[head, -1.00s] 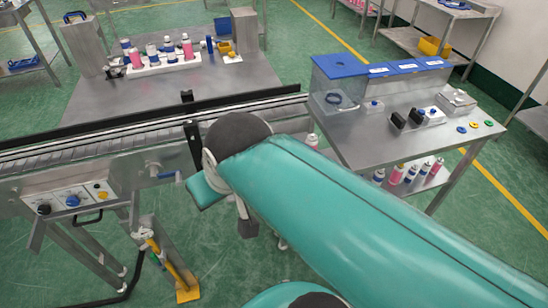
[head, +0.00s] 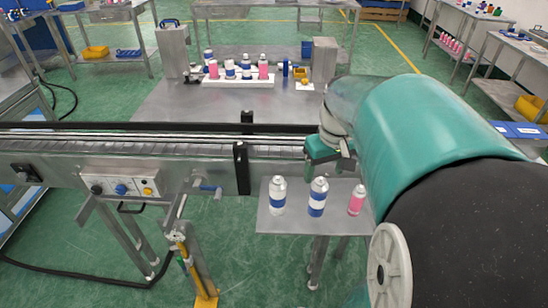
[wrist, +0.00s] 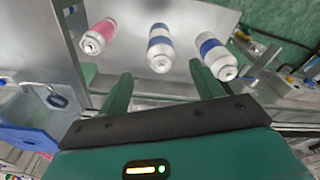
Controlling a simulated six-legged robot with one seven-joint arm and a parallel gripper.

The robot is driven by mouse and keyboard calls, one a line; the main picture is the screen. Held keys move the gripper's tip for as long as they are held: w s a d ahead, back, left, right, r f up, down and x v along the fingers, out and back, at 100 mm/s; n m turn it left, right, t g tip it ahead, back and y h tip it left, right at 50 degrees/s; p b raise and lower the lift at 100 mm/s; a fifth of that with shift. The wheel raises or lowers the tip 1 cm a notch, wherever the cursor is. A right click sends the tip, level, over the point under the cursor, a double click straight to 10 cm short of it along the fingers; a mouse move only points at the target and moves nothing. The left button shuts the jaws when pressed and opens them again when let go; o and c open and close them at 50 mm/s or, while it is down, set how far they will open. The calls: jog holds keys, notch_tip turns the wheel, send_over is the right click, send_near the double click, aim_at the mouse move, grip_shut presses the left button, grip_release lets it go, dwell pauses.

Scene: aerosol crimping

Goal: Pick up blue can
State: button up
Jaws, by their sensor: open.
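Two white cans with blue bands stand on a small metal shelf (head: 300,222) in the head view: one blue can (head: 278,196) at left and one (head: 318,197) in the middle. A pink can (head: 356,200) stands right of them. My green gripper (head: 325,152) is above and behind the cans, close to the conveyor, partly hidden by my arm. In the wrist view my gripper (wrist: 160,70) is open and empty. The middle blue can (wrist: 159,48) lies beyond the gap between the fingers. The other blue can (wrist: 216,56) is at right, the pink can (wrist: 98,36) at left.
The conveyor (head: 120,147) runs behind the shelf, with a dark post (head: 241,168) at its near side. A rear table holds a white rack (head: 238,80) of several cans. A control box (head: 122,187) hangs at left. Green floor is open in front.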

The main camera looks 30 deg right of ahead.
aim_at(322, 182)
notch_tip(322, 182, down, 3)
jog(key=shift+d, duration=0.15)
jog(key=shift+w+f, duration=0.15)
jog(key=shift+f, duration=0.4)
jog(key=f, duration=0.4)
jog(key=shift+w+f, duration=0.35)
jog(key=shift+f, duration=0.05)
jog(key=c, duration=1.1)
jog(key=shift+o, duration=0.2)
